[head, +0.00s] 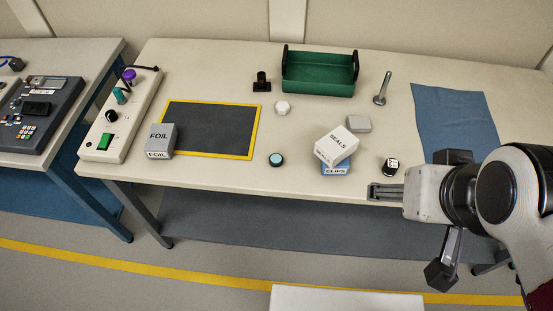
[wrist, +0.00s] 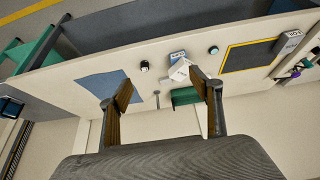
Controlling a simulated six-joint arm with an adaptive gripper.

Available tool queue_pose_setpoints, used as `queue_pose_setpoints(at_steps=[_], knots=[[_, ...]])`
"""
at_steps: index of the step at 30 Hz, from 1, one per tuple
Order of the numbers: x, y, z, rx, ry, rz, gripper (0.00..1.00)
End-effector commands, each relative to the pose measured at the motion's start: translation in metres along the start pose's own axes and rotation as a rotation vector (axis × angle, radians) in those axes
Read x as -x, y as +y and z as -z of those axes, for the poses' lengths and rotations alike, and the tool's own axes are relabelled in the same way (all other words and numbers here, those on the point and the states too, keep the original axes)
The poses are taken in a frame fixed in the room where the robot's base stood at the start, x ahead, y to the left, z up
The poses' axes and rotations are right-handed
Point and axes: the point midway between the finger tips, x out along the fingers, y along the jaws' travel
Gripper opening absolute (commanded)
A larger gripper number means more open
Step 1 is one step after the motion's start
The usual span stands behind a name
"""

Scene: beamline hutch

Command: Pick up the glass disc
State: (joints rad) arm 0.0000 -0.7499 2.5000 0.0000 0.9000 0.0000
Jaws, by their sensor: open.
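A small round piece with a pale teal face and a black rim, which looks like the glass disc (head: 276,159), lies flat on the bench, right of the dark mat's near corner. It also shows in the wrist view, small, at the upper right (wrist: 213,50). My gripper (head: 385,192) is at the bench's front edge on the right, well to the right of the disc. In the wrist view my gripper (wrist: 160,80) has its two fingers spread apart, with nothing held between them.
A white SEALS box (head: 336,145) sits tilted on a blue CLIPS box (head: 337,168), between disc and gripper. A small black-and-white cylinder (head: 390,165) stands near my gripper. A grey FOIL box (head: 160,139) overlaps the mat (head: 210,128). A green tray (head: 318,87) stands behind.

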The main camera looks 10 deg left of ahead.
Motion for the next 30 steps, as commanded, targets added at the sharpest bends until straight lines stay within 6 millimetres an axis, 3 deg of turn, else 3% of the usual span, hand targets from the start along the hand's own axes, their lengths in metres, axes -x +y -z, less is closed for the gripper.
queue_pose_setpoints(at_steps=[12,17,23,30], knots=[[0.0,-0.001,0.001,0.0,0.001,0.002,0.47],[-0.002,-0.007,0.01,0.002,0.013,0.022,0.47],[-0.009,-0.031,0.041,0.001,0.057,0.091,0.47],[-0.02,-0.075,0.098,-0.021,0.137,0.207,0.47]])
